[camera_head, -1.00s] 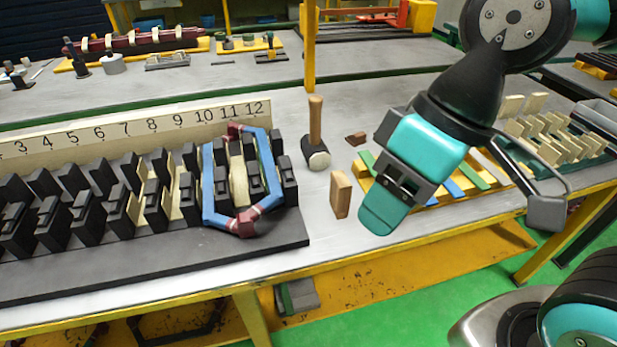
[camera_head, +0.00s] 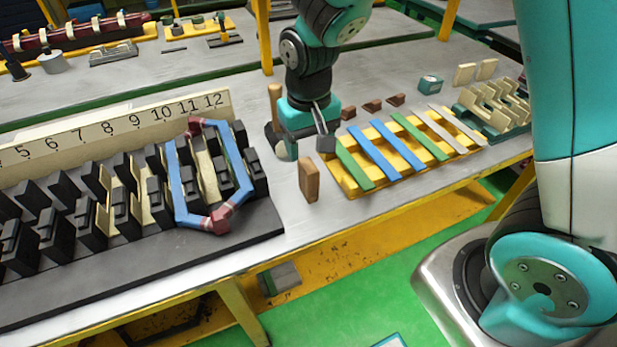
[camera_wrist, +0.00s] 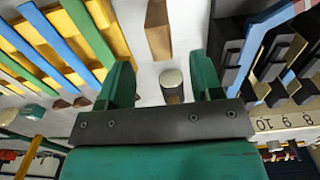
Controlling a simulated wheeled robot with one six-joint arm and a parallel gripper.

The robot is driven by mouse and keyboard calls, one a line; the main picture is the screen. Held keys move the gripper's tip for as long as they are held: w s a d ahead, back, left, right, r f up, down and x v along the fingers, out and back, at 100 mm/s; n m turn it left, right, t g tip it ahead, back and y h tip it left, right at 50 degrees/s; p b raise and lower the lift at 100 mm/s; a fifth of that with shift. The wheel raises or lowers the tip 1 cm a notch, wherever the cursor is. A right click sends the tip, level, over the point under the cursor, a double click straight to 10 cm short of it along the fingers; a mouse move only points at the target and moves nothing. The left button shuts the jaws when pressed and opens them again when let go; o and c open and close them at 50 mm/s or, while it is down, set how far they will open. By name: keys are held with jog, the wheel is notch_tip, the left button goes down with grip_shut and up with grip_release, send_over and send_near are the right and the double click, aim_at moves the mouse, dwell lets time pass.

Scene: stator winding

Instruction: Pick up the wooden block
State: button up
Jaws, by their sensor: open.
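The wooden block (camera_head: 309,178) is a small tan-brown slab standing upright on the grey table, right of the slotted stator fixture. It also shows in the wrist view (camera_wrist: 158,32), at the top, beyond my fingertips. My gripper (camera_head: 306,120) is above the table, behind the block in the head view, and does not touch it. In the wrist view its two green fingers (camera_wrist: 162,72) are spread apart with nothing held. In the head view my gripper partly hides the mallet (camera_head: 274,100).
The black slotted fixture (camera_head: 150,262) with a blue and red coil (camera_head: 236,170) is left of the block. A yellow rack (camera_head: 408,160) of coloured strips is on the right. Small brown wedges (camera_head: 372,106) lie behind it. The table's front edge is near the block.

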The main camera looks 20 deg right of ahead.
aim_at(309, 165)
jog(key=f, duration=0.3)
jog(key=f+p, duration=0.1)
jog(key=f, duration=0.5)
jog(key=shift+w+d, duration=0.1)
jog(key=shift+w, duration=0.2)
jog(key=shift+c, duration=0.2)
grip_shut()
